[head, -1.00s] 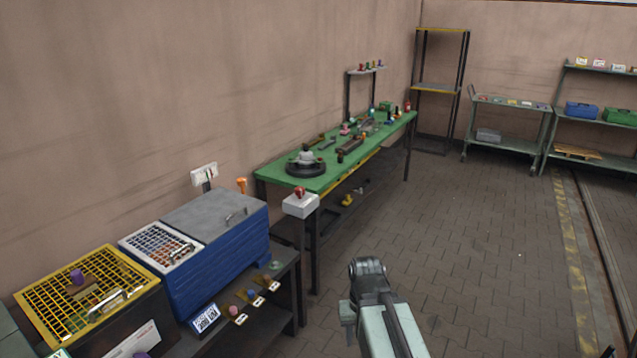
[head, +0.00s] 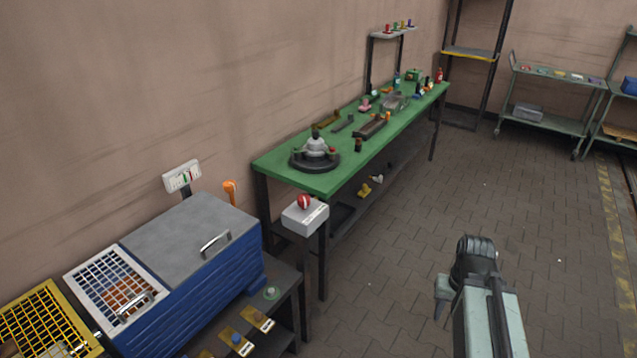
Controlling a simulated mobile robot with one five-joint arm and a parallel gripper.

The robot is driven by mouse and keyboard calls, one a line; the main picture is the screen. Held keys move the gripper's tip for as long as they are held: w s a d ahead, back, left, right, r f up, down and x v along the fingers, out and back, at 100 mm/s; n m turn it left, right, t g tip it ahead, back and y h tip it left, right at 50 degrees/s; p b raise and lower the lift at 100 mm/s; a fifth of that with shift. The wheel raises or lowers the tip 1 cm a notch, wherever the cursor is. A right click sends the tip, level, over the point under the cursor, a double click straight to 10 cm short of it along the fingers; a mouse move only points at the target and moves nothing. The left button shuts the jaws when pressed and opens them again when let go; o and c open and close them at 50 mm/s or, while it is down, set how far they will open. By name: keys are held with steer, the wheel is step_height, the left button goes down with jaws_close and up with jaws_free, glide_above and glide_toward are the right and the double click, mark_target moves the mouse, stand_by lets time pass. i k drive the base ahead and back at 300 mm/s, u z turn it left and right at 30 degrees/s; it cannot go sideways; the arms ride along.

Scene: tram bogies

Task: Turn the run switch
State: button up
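No switch in the head view carries a label I can read as run. A red round knob (head: 304,202) sits on a white box (head: 306,218) on a dark post at the near end of the green bench. Small yellow plates with a blue knob (head: 236,338) and an orange knob (head: 260,316) lie on the dark stand (head: 283,335) in front of the blue machine. I cannot tell which of these is the run switch. My arm stands at the lower right, apart from all of them; its gripper fingers do not show.
The blue machine (head: 210,275) with a grey lid and white grille stands lower left, beside a yellow grille (head: 40,320). The green bench (head: 270,163) holds a dark round fixture (head: 315,155) and several parts. Paved floor (head: 400,230) is clear right of the bench.

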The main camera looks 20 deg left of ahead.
mark_target(304, 200)
steer(key=u, duration=0.4)
steer(key=i, duration=1.05)
steer(key=u, duration=0.7)
steer(key=k, duration=0.8)
steer(key=u, duration=0.15)
steer(key=i, duration=0.8)
